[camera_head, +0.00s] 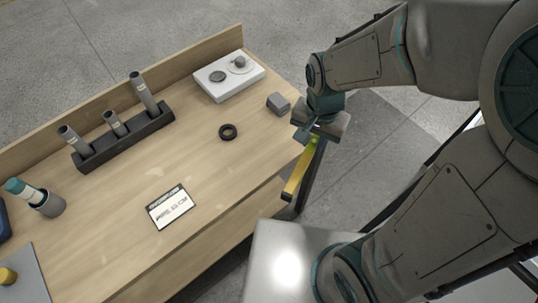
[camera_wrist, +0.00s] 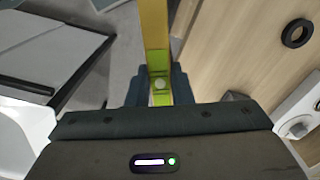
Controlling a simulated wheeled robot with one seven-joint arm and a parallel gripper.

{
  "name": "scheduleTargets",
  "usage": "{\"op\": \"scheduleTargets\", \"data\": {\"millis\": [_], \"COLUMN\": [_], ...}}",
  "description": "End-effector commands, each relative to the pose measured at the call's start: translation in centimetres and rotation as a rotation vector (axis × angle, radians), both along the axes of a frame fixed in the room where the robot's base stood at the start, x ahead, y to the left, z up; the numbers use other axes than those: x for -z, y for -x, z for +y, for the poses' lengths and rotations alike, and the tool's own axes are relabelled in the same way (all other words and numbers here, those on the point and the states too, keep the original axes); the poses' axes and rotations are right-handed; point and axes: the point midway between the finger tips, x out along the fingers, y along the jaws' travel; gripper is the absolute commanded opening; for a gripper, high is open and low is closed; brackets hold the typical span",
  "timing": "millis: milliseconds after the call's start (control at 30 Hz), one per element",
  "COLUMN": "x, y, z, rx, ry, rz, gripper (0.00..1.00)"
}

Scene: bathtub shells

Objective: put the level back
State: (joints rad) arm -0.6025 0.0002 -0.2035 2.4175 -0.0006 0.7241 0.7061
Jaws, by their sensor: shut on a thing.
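The level is a yellow bar (camera_head: 296,178) with a bright green-yellow section near my gripper (camera_head: 316,137). My gripper is shut on the level at its upper end in the head view. The bar slants down and left from the jaws, in front of the workbench's right edge. In the wrist view the yellow bar (camera_wrist: 154,27) runs away from between my gripper's fingers (camera_wrist: 160,88), with a pale round spot on its green part. The held end is partly hidden by the jaws. I cannot tell whether the bar touches the bench.
The wooden workbench (camera_head: 180,185) carries a dark rack (camera_head: 125,140) with grey tubes, a white box (camera_head: 229,76), a grey block (camera_head: 278,104), a black ring (camera_head: 228,132), a printed card (camera_head: 171,207) and a grey cup (camera_head: 50,204) holding a teal-topped bottle. The bench's middle has free room.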

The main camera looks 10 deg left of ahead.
Motion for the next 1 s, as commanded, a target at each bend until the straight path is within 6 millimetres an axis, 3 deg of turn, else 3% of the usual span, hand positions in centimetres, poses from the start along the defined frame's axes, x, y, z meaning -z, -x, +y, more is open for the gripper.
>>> {"op": "scheduleTargets", "data": {"millis": [167, 700, 1000], "x": [0.9, 6.1, 7.8], "y": [0.0, -3.0, -3.4], "z": [1.6, 9.9, 11.2], "rx": [0.004, 0.005, 0.008], "ry": [0.002, 0.001, 0.001], "rz": [0.003, 0.0, 0.001], "gripper": [0.0, 0.0, 0.0]}}
